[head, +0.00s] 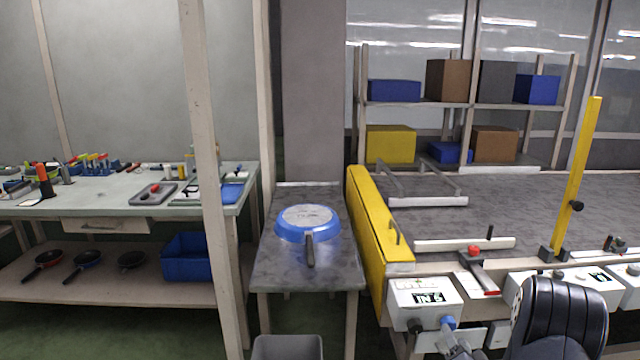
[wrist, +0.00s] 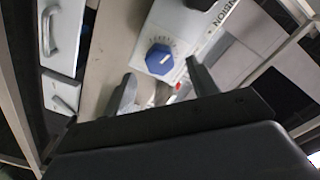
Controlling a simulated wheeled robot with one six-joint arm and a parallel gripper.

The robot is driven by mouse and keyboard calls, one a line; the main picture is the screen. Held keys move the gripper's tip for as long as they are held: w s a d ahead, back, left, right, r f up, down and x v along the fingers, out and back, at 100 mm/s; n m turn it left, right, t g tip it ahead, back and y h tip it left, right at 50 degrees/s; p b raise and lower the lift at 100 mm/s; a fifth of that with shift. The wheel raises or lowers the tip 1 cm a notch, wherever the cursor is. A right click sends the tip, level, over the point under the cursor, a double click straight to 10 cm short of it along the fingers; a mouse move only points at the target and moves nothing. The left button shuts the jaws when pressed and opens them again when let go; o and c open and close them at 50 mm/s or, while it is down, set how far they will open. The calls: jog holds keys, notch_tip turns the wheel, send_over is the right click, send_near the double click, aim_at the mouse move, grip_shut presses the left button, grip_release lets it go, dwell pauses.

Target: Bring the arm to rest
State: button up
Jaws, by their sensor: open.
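My gripper (wrist: 162,80) is open in the wrist view, its two grey fingers apart with nothing between them. A blue knob (wrist: 160,58) on a white control box shows just beyond the fingertips; I cannot tell whether they touch it. In the head view a blue knob (head: 447,322) sits at the lower right, with a grey part beside it that looks like my gripper's end. A blue pan (head: 290,232) lies upside down on the narrow grey table, its dark handle toward me.
The narrow table (head: 275,274) stands left of the conveyor (head: 520,205), with its yellow side guard (head: 372,225). White control boxes (head: 425,298) line the conveyor's front. A yellow post (head: 577,180) rises at right. A grey bin (head: 287,346) stands in front of the narrow table.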

jog(key=shift+s, duration=2.05)
